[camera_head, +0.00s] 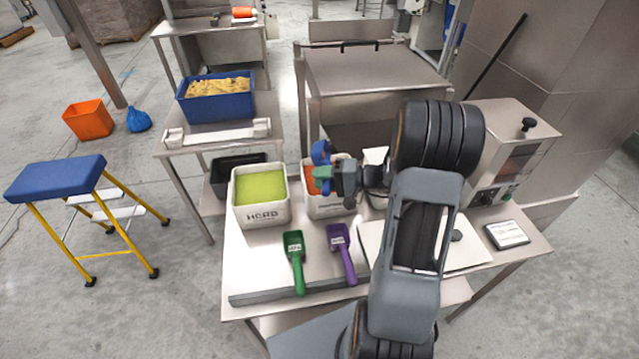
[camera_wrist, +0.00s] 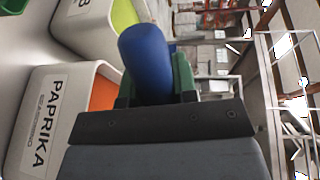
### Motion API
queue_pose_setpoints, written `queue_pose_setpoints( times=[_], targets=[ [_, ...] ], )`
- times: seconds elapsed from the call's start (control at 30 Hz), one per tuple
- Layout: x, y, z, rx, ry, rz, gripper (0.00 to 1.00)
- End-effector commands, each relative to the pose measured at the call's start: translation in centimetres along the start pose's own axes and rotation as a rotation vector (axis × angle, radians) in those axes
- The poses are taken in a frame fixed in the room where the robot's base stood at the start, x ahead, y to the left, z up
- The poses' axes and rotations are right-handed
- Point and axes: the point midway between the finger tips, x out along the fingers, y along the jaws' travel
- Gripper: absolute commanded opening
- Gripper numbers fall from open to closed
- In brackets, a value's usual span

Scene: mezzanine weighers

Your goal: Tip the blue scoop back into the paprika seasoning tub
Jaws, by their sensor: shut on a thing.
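The blue scoop (camera_head: 321,152) is held in my gripper (camera_head: 324,172), above the paprika tub. In the wrist view the scoop (camera_wrist: 147,58) is between the green fingertips (camera_wrist: 150,88) of my gripper. The white paprika tub (camera_wrist: 42,118), labelled PAPRIKA, holds orange-red seasoning (camera_wrist: 103,93). In the head view the tub (camera_head: 325,207) is partly hidden behind my gripper, and some orange seasoning (camera_head: 311,180) shows. I cannot tell whether the scoop has anything in it.
The herb tub (camera_head: 262,209) with green contents stands left of the paprika tub. A green scoop (camera_head: 294,262) and a purple scoop (camera_head: 341,252) lie in front. A scale-like machine (camera_head: 507,150) stands at right. A blue stool (camera_head: 57,177) is on the floor at left.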

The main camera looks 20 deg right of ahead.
Motion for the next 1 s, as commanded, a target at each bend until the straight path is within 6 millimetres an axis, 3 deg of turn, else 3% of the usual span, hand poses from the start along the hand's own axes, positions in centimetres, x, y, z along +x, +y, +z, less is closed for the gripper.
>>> queue_pose_setpoints(
  times=[1.0],
  targets=[
    [-1.3,0.1,0.0,0.000,0.000,-0.386,0.00]
  ],
)
